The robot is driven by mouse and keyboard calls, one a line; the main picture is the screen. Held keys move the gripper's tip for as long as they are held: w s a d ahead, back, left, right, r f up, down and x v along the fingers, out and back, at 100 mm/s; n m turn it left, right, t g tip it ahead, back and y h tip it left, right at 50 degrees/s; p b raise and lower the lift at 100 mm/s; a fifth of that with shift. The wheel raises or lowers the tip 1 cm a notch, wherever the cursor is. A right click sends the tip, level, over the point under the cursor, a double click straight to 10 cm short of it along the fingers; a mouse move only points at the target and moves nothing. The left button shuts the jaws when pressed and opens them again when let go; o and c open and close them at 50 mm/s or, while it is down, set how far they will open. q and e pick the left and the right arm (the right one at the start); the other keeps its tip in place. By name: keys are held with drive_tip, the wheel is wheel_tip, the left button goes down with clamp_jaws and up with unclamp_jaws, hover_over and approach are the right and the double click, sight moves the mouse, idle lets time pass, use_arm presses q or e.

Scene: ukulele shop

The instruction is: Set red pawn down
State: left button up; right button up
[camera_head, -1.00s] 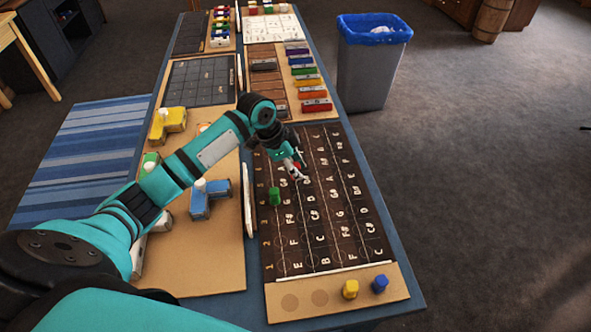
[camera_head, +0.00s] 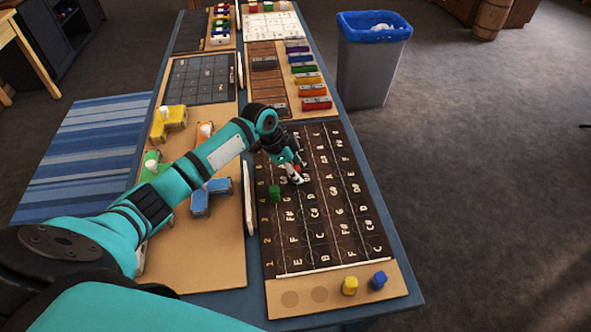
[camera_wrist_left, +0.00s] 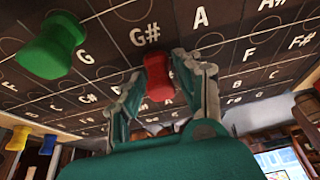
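The red pawn (camera_wrist_left: 158,77) is between the two fingertips of my left gripper (camera_wrist_left: 163,72) in the left wrist view, and both tips appear to touch its sides. In the head view my left gripper (camera_head: 295,177) is low over the dark fretboard grid (camera_head: 329,220), and only a bit of red shows there. The pawn is close to the board near the G# label. I cannot tell whether its base touches the board. A green pawn (camera_head: 275,193) stands on the board nearby, and it also shows in the left wrist view (camera_wrist_left: 50,45). My right gripper is out of view.
A yellow pawn (camera_head: 350,285) and a blue pawn (camera_head: 378,281) stand on the board's tan near strip (camera_head: 300,310). A tan board with colored block shapes (camera_head: 205,265) lies to the left. Colored bars (camera_head: 316,104) lie beyond. A trash bin (camera_head: 366,70) stands right of the table.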

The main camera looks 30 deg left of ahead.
use_arm(q)
drive_tip(key=shift+o, duration=0.6)
drive_tip(key=shift+r, duration=0.1)
drive_tip(key=shift+r, duration=0.2)
drive_tip(key=v, duration=1.1)
drive_tip(key=shift+s+r+b, duration=0.2)
drive_tip(key=shift+r+b, duration=0.15)
drive_tip(key=shift+b, duration=0.05)
drive_tip(key=shift+a, duration=0.1)
